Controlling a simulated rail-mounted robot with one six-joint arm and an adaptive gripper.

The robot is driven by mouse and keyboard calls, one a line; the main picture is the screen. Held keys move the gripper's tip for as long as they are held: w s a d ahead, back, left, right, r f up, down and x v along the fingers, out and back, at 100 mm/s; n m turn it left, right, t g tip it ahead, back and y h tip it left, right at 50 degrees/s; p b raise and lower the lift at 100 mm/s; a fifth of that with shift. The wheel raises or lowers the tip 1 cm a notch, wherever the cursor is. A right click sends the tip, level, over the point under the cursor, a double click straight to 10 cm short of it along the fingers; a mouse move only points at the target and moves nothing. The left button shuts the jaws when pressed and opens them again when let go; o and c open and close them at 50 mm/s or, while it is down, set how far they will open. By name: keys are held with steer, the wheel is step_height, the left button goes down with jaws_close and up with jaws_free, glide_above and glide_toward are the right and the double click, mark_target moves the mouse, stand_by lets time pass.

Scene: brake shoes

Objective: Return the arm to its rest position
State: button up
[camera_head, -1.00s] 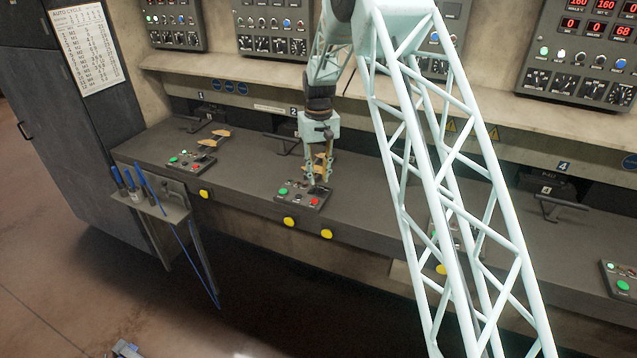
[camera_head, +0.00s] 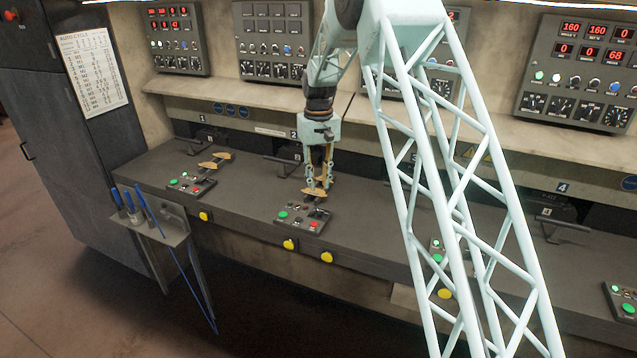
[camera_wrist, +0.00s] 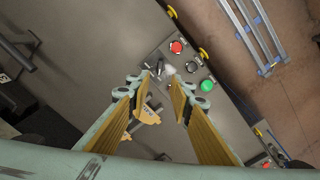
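My arm reaches over the bench, and my gripper (camera_head: 317,187) hangs pointing down at station 2. In the wrist view my gripper (camera_wrist: 162,88) is open, with a clear gap between its two tan-padded fingers. A tan brake shoe (camera_head: 314,193) shows at the fingertips in the head view. In the wrist view the tan brake shoe (camera_wrist: 146,114) lies beyond the fingers, partly hidden by the left one. Whether a finger touches it I cannot tell. Another tan brake shoe (camera_head: 216,160) sits at station 1 on the left.
A button box (camera_head: 303,217) stands on the bench (camera_head: 250,190) just in front of my gripper. Another button box (camera_head: 192,184) is at station 1. Control panels (camera_head: 272,42) line the wall above a ledge. A holder with blue-handled tools (camera_head: 135,205) hangs at the bench's front left.

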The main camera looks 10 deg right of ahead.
steer(key=s+r+t+b, duration=0.2)
steer(key=s+r+b, duration=0.1)
steer(key=s+r, duration=2.4)
steer(key=s+f+t+b, duration=0.1)
steer(key=s+f, duration=0.1)
steer(key=s, duration=1.7)
steer(key=s+f+m+t+b, duration=0.1)
steer(key=s+f+b, duration=0.1)
steer(key=s, duration=1.7)
steer(key=shift+f, duration=0.4)
steer(key=shift+o, duration=0.9)
steer(key=shift+w, duration=0.15)
